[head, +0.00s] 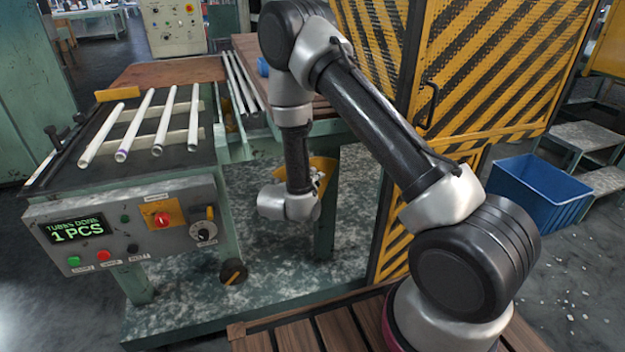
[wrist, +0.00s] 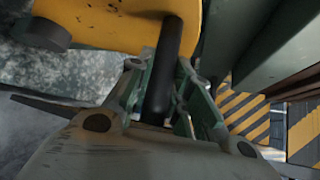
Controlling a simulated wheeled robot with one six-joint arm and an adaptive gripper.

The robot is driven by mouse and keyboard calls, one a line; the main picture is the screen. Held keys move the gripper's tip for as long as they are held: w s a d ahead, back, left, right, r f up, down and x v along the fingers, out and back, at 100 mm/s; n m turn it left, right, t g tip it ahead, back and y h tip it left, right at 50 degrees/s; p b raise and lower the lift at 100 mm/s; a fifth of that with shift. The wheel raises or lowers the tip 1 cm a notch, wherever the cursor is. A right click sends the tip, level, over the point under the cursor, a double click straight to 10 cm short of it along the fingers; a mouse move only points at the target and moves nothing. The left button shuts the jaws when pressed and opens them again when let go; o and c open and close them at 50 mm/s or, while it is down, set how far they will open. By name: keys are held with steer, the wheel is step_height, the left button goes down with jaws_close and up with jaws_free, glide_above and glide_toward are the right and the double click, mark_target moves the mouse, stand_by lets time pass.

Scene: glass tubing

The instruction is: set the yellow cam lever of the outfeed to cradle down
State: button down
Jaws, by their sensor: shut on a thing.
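The yellow cam lever (wrist: 115,22) fills the top of the wrist view, with a round grey pivot or knob at its left end. A black cylindrical handle (wrist: 172,50) stands out from it. My gripper (wrist: 162,88) has its fingers shut around this handle, one on each side. In the head view, a piece of the yellow lever (head: 324,164) shows beside my wrist, under the outfeed table. My gripper (head: 318,183) is mostly hidden there behind my wrist, and so is most of the lever.
The rack (head: 155,145) holding several white tubes stands at left above a control panel (head: 130,228) reading 1 PCS. A striped yellow guard (head: 470,80) stands right of the lever, close to my arm. A blue bin (head: 540,190) is farther right. Green table legs flank the lever.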

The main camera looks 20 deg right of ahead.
steer(key=c, duration=1.3)
jaws_free()
steer(key=v, duration=1.2)
